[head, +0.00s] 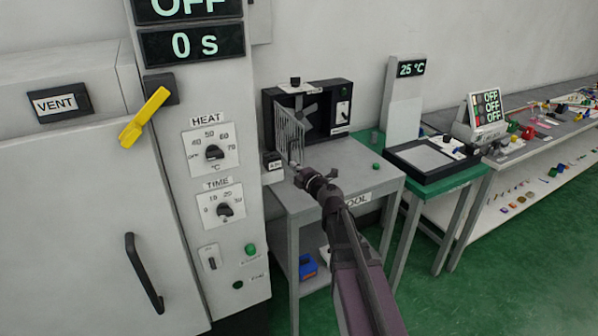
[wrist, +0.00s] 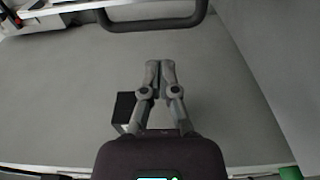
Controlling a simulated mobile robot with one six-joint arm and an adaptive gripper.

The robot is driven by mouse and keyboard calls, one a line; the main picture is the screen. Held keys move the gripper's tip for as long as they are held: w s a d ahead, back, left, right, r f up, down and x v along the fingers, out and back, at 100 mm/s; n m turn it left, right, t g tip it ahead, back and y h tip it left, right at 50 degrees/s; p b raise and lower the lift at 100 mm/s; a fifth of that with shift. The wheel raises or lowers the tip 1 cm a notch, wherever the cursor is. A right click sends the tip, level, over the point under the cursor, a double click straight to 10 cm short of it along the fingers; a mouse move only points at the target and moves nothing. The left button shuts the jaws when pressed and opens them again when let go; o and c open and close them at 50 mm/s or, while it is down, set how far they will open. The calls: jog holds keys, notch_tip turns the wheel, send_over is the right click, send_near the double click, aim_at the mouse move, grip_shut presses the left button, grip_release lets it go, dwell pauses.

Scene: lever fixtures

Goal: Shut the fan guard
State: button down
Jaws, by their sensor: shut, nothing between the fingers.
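The fan guard (head: 289,132) is a pale wire grille on the left of the black fan box (head: 325,110). It stands swung out from the box, so the fan opening shows. My gripper (head: 294,163) is shut and empty at the guard's lower front end; in the head view I cannot tell whether it touches. The wrist view shows the closed fingertips (wrist: 160,66) over a grey surface. A dark rounded bar (wrist: 155,24) lies beyond them with a gap in the picture; I cannot tell which part it is.
The box stands on a grey table (head: 355,178). A small labelled block (head: 272,161) sits left of my gripper, near the tall oven cabinet (head: 215,260). A green table (head: 440,180) with a hotplate stands to the right. The grey tabletop right of my gripper is mostly clear.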

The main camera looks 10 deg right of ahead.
jog(key=shift+x, duration=2.75)
jog(key=shift+y, duration=0.3)
